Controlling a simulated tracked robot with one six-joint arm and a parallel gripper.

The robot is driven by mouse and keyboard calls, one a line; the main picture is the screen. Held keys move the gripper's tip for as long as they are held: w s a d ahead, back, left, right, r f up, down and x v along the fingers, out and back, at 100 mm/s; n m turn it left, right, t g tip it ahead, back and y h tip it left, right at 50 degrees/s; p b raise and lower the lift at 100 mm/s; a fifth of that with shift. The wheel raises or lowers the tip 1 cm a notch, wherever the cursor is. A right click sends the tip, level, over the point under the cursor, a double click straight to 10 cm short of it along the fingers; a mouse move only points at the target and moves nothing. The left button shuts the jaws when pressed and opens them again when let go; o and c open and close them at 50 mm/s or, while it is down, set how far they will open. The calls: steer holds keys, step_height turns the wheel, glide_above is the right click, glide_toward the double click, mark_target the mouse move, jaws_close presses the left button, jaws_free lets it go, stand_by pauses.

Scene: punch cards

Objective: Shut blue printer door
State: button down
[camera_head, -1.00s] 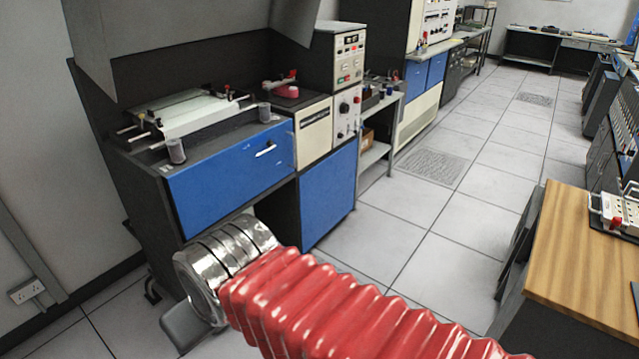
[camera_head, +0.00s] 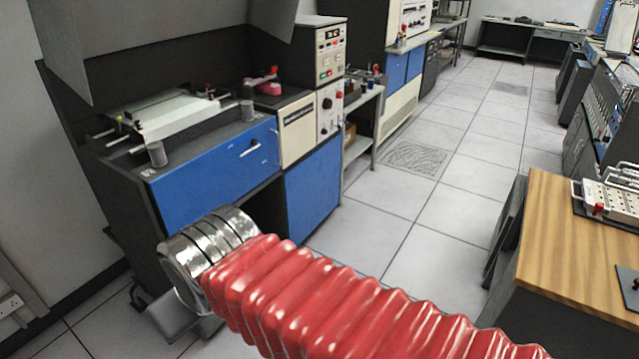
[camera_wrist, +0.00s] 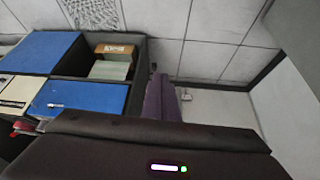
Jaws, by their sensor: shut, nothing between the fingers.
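The printer cabinet has a blue front panel with a small handle (camera_head: 215,168). The panel also shows in the wrist view (camera_wrist: 95,96). A second plain blue panel (camera_head: 312,190) stands to its right, also in the wrist view (camera_wrist: 38,52). Below the handled panel is a dark open bay holding a brown box with pale paper (camera_wrist: 110,68). My gripper shows in the wrist view as dark purple fingers (camera_wrist: 158,92), together and empty, to the right of the bay, apart from the panels as far as I see. In the head view my arm's metal wrist hides the bay's lower part.
A wooden-topped table (camera_head: 560,235) with a white device (camera_head: 612,205) stands at the right. A clear tiled aisle (camera_head: 400,215) runs between it and the printer. More blue cabinets (camera_head: 405,70) stand further back. A wall is close at the left.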

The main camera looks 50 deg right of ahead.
steer(key=w+d+m+t+h, duration=0.2)
steer(key=w+d+t+h, duration=0.1)
steer(key=w+d, duration=1.2)
steer(key=w+d+f+m+t+h, duration=0.1)
steer(key=w+d+f, duration=0.1)
steer(key=w+d, duration=0.45)
steer(key=w+d+f+m+t+h, duration=0.1)
steer(key=w+d+f+h, duration=0.15)
steer(key=d, duration=0.75)
steer(key=d+f+m+t+h, duration=0.1)
steer(key=d+f, duration=0.3)
steer(key=d, duration=0.4)
steer(key=d+f+t, duration=0.1)
steer(key=d+f, duration=0.3)
steer(key=d, duration=0.4)
steer(key=s+d+f+m+t+h, duration=0.1)
steer(key=s+d+f+t+h, duration=0.1)
steer(key=s+d+f, duration=0.6)
step_height(320, 180, down, 2)
steer(key=shift+s+d+f+m+h, duration=0.2)
steer(key=shift+s+d+m+h, duration=0.15)
steer(key=shift+d, duration=0.55)
steer(key=shift+w, duration=0.1)
steer(key=x, duration=1.4)
